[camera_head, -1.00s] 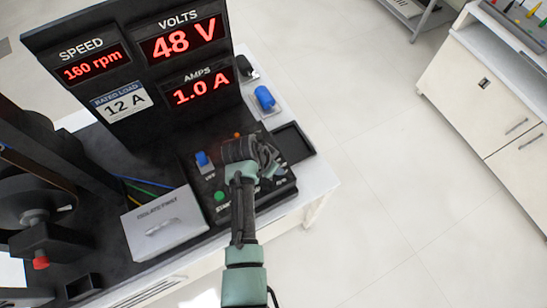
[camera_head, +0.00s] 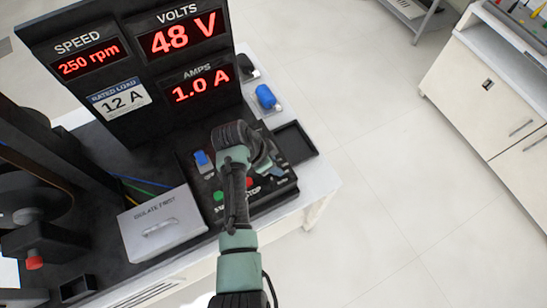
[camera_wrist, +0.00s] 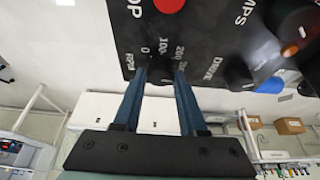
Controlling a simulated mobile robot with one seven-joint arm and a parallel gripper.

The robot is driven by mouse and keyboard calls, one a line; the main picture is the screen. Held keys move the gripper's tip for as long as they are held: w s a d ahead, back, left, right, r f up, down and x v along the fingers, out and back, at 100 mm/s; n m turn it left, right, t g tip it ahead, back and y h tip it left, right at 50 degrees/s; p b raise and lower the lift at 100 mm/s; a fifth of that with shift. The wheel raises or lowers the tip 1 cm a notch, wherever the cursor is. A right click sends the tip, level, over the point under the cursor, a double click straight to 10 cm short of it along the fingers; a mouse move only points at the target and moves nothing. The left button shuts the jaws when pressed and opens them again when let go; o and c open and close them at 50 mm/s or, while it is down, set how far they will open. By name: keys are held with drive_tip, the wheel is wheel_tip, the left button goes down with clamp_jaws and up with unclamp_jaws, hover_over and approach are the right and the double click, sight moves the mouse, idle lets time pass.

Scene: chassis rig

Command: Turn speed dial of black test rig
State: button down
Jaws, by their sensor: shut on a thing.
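The black test rig (camera_head: 188,205) stands on a white bench, with its control panel also in the wrist view (camera_wrist: 205,30). Its SPEED display (camera_head: 88,57) reads 250 rpm. The speed dial (camera_wrist: 160,68) is a small dark knob beside a printed scale marked 0, 100, 200 and RPM. My gripper (camera_wrist: 160,72) is shut on the dial, one blue finger on each side. In the head view my wrist and gripper cover the dial, so its pointer is hidden.
The displays read 48 V (camera_head: 183,34) and 1.0 A (camera_head: 202,84). Close to the arm are a red STOP button (camera_head: 249,182), a green button (camera_head: 219,196) and a blue switch (camera_head: 201,158). A grey ISOLATE FIRST box (camera_head: 160,228) stands left. The floor at right is clear.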

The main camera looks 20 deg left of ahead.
drive_tip(key=shift+c, duration=2.3)
unclamp_jaws()
drive_tip(key=b+v, duration=0.1)
drive_tip(key=v, duration=1.2)
